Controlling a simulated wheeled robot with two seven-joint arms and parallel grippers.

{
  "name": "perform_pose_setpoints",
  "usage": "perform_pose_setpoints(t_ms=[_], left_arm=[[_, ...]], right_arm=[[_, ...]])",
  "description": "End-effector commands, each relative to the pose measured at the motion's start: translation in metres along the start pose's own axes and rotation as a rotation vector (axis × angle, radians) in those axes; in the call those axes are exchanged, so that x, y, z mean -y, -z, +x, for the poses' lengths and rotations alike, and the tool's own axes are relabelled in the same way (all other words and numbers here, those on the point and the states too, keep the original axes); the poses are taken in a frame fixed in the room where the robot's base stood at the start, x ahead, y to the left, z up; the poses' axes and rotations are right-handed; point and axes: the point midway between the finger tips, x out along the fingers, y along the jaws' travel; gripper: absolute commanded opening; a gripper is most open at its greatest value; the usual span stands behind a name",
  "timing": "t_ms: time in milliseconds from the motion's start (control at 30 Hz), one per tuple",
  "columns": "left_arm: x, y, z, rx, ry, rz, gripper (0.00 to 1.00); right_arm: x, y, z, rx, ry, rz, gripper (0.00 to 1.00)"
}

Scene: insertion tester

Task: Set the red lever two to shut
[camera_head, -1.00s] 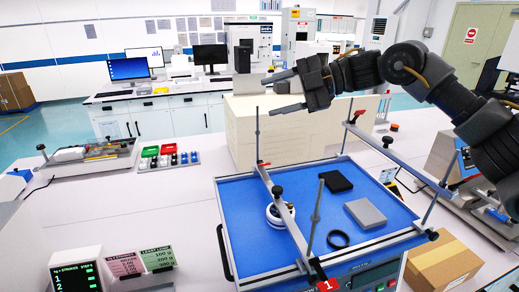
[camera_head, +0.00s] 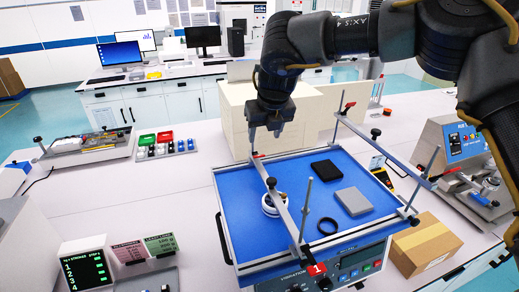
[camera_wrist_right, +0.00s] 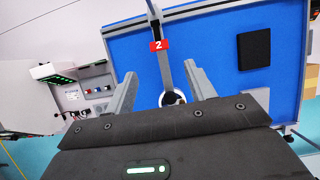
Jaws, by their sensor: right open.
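The red tag marked 2, lever two (camera_wrist_right: 159,45), sits near the end of a grey bar in the right wrist view. My right gripper (camera_head: 265,134) points down just above that corner, open and empty. In the wrist view the fingers (camera_wrist_right: 160,70) stand on both sides of the bar, with the tag a little beyond their tips. Whether they touch the bar cannot be told. The lever's exact position is unclear. My left gripper is not in view.
A red tag marked 1 (camera_head: 316,268) is at the near end. A beige box (camera_head: 235,125) stands behind.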

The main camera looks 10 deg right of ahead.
Motion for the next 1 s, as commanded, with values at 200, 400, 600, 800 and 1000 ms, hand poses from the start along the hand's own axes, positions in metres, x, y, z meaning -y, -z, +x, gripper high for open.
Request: perform_pose_setpoints(t_ms=[200,400,600,800,1000], left_arm=[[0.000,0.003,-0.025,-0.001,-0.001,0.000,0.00],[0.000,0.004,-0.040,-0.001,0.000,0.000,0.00],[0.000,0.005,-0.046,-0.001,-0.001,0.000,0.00],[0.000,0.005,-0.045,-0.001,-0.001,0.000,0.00],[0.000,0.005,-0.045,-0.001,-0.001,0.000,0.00]], right_arm=[[0.000,0.000,0.038,-0.005,0.000,0.000,0.55],[-0.001,-0.001,0.071,-0.003,-0.001,0.002,0.55],[-0.001,0.000,0.088,-0.002,-0.002,0.002,0.55],[0.000,0.000,0.092,0.000,-0.002,0.002,0.55],[-0.001,0.000,0.092,-0.001,-0.002,0.001,0.43]])
